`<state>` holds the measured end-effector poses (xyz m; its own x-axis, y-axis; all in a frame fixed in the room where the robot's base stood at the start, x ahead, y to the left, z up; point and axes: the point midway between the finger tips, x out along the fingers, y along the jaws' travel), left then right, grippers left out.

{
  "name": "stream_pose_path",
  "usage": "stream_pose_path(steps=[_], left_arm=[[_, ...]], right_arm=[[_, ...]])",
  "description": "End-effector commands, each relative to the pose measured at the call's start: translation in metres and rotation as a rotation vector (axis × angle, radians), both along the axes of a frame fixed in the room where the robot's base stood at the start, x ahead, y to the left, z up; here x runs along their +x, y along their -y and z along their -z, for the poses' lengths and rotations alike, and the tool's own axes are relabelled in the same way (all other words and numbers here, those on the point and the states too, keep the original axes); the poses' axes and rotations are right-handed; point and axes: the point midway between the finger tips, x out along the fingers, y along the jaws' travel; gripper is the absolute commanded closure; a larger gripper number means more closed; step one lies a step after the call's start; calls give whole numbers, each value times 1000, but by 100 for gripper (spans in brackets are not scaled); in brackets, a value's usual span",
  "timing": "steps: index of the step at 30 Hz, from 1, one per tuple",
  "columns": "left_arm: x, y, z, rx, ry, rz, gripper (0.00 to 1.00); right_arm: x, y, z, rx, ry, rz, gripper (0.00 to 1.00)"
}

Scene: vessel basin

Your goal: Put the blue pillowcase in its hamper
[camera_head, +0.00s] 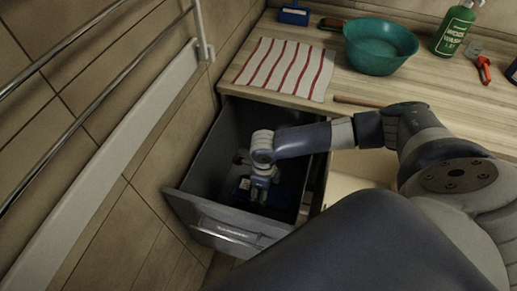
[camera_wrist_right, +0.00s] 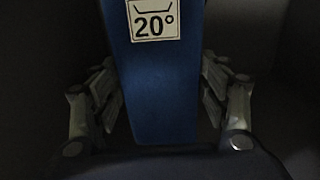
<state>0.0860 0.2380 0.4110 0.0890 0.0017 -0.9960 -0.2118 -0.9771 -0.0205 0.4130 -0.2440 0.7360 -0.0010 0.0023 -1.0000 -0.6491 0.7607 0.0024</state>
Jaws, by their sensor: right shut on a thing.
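The blue pillowcase (camera_wrist_right: 162,90) shows in the right wrist view as a folded blue piece with a white label reading "20°" and a wash-tub mark. My right gripper (camera_head: 258,190) is shut on it, one finger on each side. In the head view the right gripper points down inside an open grey pull-out hamper (camera_head: 190,207), below its rim. Dark blue cloth shows around the fingers there. Whether the pillowcase touches the hamper's floor cannot be told. The writing on the hamper's front label is too small to read. My left gripper is not in view.
Above the hamper is a wooden counter with a red-striped cloth (camera_head: 287,68), a teal basin (camera_head: 379,45), a green bottle (camera_head: 453,28), a red-handled tool (camera_head: 483,70) and a blue brush (camera_head: 294,14). A tiled wall with metal rails (camera_head: 95,105) borders the left.

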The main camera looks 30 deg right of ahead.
Motion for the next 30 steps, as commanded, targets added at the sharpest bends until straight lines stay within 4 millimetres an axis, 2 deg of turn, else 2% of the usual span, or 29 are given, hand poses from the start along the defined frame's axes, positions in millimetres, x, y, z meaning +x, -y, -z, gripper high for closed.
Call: stream_pose_path(steps=[1,6,11,18,23,30], left_arm=[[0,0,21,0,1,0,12],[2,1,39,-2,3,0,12],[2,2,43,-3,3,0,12],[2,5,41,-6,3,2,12],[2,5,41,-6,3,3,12],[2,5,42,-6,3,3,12]], right_arm=[[1,0,21,1,2,0,63],[1,0,39,1,2,0,63],[0,-1,50,1,-1,0,63],[0,-1,90,1,-1,0,63],[0,-1,104,1,1,0,63],[0,-1,136,1,1,0,63]])
